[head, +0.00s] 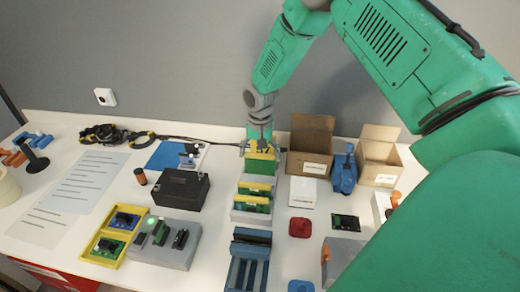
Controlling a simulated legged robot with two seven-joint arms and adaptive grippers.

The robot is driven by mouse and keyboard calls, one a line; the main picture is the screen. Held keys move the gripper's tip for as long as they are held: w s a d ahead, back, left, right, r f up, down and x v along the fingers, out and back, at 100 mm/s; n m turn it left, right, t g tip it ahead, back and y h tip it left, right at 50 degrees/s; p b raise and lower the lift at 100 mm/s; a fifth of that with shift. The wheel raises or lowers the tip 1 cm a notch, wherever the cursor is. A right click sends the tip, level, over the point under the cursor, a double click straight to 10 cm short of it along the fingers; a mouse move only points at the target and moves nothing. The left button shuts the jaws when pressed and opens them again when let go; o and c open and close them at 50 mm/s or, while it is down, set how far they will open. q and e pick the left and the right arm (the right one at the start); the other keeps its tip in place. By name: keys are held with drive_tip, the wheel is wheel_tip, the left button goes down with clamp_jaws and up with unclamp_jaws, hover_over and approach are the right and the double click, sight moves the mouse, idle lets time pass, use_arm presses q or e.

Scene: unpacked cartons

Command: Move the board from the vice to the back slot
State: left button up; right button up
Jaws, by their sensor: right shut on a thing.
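A green board with a yellow top edge (261,166) stands upright at the back of the row of slots, in the middle of the head view. My right gripper (260,146) comes down from above and is shut on its top edge. I cannot tell whether the board's lower edge is in the back slot. A pale rack (250,217) just in front holds more green boards with yellow edges. My left gripper is not in view.
Two open cartons (311,136) (379,152) stand at the back right. A black box (180,188), a grey fixture (166,243) and a yellow tray (115,236) are left. Cables (115,134) lie at the back left.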

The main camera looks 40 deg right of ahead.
drive_tip(key=shift+d+f+b, duration=0.3)
drive_tip(key=shift+f+b, duration=0.1)
drive_tip(key=shift+f, duration=0.55)
drive_tip(key=shift+a+f+b, duration=0.15)
drive_tip(key=shift+f+b, duration=0.15)
drive_tip(key=shift+f, duration=0.15)
drive_tip(key=o, duration=1.1)
drive_tip(key=shift+r, duration=0.1)
wheel_tip(320, 180, up, 12)
drive_tip(key=shift+f, duration=0.1)
